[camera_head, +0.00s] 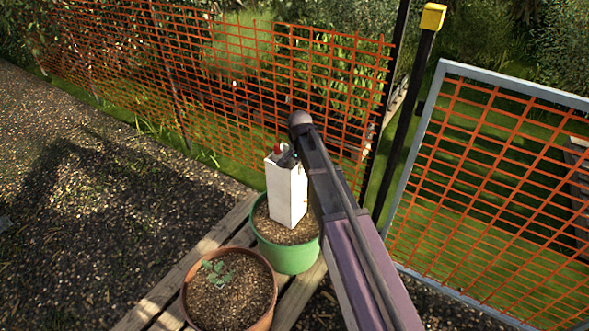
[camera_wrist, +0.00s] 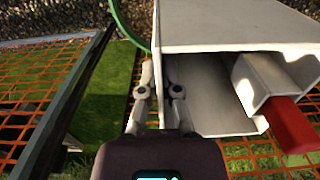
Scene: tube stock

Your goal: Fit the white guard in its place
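The white guard (camera_head: 287,194) is a tall, open-topped square tube. It stands upright over the soil of the green pot (camera_head: 284,258); whether its foot touches the soil is unclear. In the wrist view I look down on the guard (camera_wrist: 235,28) and into its open end. A red-tipped piece (camera_wrist: 287,122) with a white channel shows inside it; its red tip also shows in the head view (camera_head: 278,149). My gripper (camera_wrist: 161,88) is at the guard's top edge, one finger outside and one inside, closed on the wall. In the head view the fingertips are partly hidden.
A terracotta pot (camera_head: 231,292) with a small seedling stands close at the front left on the wooden slats (camera_head: 165,293). An orange mesh fence (camera_head: 235,75) runs behind. A grey-framed mesh gate (camera_head: 413,165) and a dark, yellow-capped post (camera_head: 406,115) are at the right. Gravel lies open at left.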

